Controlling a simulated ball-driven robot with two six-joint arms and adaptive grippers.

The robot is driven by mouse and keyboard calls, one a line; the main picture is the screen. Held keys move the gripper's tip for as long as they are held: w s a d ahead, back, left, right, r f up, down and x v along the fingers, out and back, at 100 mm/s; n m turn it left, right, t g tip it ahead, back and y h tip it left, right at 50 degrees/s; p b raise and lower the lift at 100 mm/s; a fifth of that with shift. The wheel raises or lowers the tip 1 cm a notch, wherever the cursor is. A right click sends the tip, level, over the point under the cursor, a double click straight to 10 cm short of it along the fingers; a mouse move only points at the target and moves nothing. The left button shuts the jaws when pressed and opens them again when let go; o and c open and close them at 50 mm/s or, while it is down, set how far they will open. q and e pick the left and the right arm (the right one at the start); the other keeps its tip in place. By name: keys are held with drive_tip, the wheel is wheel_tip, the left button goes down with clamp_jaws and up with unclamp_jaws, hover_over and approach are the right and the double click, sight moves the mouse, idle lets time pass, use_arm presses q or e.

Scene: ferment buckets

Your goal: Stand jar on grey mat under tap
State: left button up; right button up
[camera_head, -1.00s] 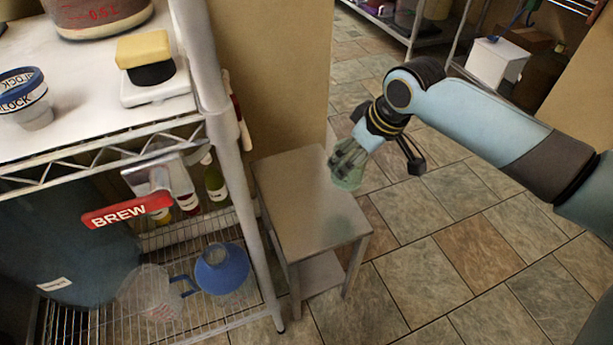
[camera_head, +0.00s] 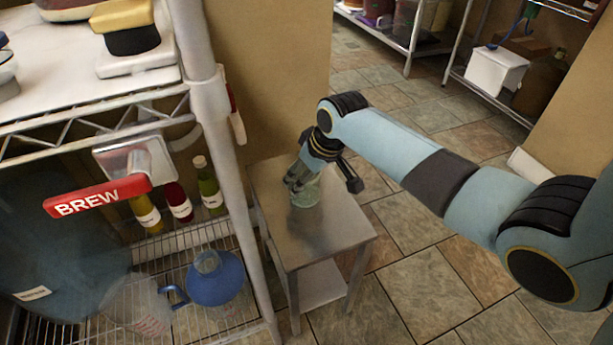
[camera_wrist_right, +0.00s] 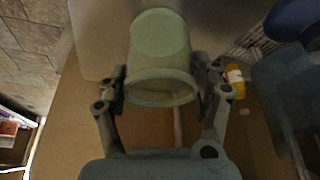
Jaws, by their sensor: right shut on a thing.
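My right gripper (camera_head: 301,178) is shut on a pale green glass jar (camera_head: 307,195). The jar is over the small metal table's top; I cannot tell whether it touches it. In the right wrist view the jar (camera_wrist_right: 160,45) sits between the two fingers of the right gripper (camera_wrist_right: 162,82). The tap's red BREW handle (camera_head: 97,196) and its metal body (camera_head: 135,158) are on the left, at the shelf rack. I cannot make out a grey mat in any view. My left gripper is not in view.
The small metal table (camera_head: 320,241) stands beside the rack's post (camera_head: 240,190). The wire shelf below the tap holds a clear jug (camera_head: 132,300), a blue round vessel (camera_head: 217,282) and bottles (camera_head: 209,190). A large dark blue bucket (camera_head: 45,245) is at far left. Tiled floor is free at right.

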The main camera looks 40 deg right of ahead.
drive_tip(key=o, duration=1.3)
